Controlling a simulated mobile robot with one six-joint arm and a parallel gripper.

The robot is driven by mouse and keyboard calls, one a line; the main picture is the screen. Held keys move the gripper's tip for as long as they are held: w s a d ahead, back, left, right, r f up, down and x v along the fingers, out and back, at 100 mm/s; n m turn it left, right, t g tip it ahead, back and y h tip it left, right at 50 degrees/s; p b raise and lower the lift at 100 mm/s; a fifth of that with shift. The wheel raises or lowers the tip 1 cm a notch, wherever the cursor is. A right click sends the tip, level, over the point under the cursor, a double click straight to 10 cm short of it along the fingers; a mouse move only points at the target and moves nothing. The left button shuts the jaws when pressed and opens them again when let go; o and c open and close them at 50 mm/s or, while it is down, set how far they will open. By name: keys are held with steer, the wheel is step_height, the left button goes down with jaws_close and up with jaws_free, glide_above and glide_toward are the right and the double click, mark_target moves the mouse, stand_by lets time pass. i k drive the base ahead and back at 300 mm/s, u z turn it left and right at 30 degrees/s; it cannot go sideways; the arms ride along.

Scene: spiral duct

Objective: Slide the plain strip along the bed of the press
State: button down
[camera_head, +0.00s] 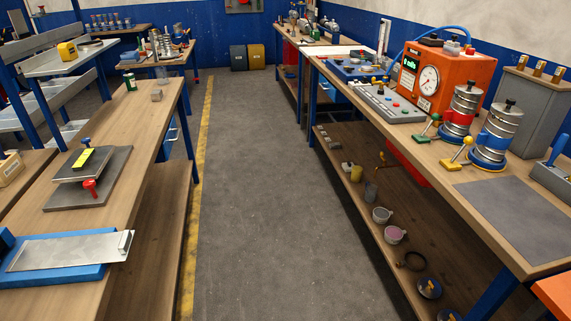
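A plain silver-grey flat strip (70,251) lies on a blue bed (60,278) on the left bench, at the bottom left. It runs left to right, and a small upright pale piece (125,241) stands at its right end, near the bench edge. A dark and blue part (5,240) shows at the left picture edge beside the bed; the rest of it is cut off. I cannot tell whether it belongs to the press. My gripper is not in view.
Behind the bed stands a grey plate device (88,205) with a red knob and yellow label. A clear aisle (255,200) separates this bench from the right bench (410,142), crowded with instruments.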

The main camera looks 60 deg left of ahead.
mark_target(109, 247)
steer(key=u, duration=2.5)
steer(key=i, duration=1.45)
steer(key=u, duration=1.05)
